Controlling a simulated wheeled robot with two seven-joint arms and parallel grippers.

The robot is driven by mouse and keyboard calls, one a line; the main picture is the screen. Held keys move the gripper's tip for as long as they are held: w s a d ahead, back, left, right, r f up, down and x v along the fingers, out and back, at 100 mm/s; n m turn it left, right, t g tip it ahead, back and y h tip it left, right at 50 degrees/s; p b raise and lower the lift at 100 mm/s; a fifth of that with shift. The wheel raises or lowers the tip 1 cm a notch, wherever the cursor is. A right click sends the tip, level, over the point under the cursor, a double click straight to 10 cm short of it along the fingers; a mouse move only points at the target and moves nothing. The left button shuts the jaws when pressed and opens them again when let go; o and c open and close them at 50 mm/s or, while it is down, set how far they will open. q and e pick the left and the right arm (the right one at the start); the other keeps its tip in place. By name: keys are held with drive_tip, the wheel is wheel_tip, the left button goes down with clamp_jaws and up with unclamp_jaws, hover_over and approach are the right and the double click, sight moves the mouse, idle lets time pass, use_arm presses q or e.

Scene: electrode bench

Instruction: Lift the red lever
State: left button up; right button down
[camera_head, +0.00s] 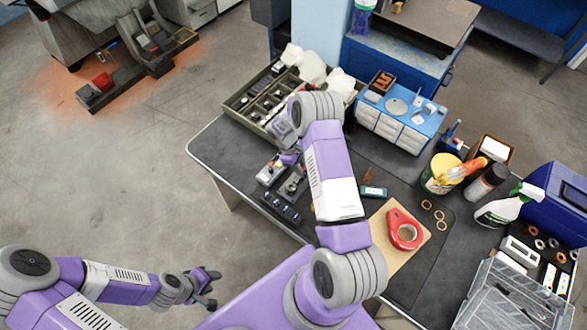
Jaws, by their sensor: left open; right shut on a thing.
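A small light-grey switch box (266,176) with red and yellow parts on top stands near the left edge of the dark bench. The red lever (272,165) is a tiny red spot on this box, mostly hidden by my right gripper. My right gripper (287,159) reaches down over the box from the right and is shut at the lever; the contact point is too small to see clearly. My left gripper (208,286) is open and empty, off the bench above the floor at the lower left.
Another small device (293,187) and a black block with round tops (281,207) stand close by. A compartment tray (243,104) is behind.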

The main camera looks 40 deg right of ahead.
drive_tip(key=shift+a+f, duration=0.2)
drive_tip(key=shift+a, duration=0.1)
drive_tip(key=c, duration=1.3)
unclamp_jaws()
drive_tip(key=shift+o, duration=1.3)
drive_tip(key=shift+w, duration=0.2)
drive_tip(key=shift+d, duration=0.1)
drive_tip(key=shift+s+r, duration=0.1)
drive_tip(key=shift+r, duration=0.05)
drive_tip(key=v, duration=0.7)
drive_tip(key=shift+w, duration=0.2)
drive_tip(key=shift+r, duration=0.2)
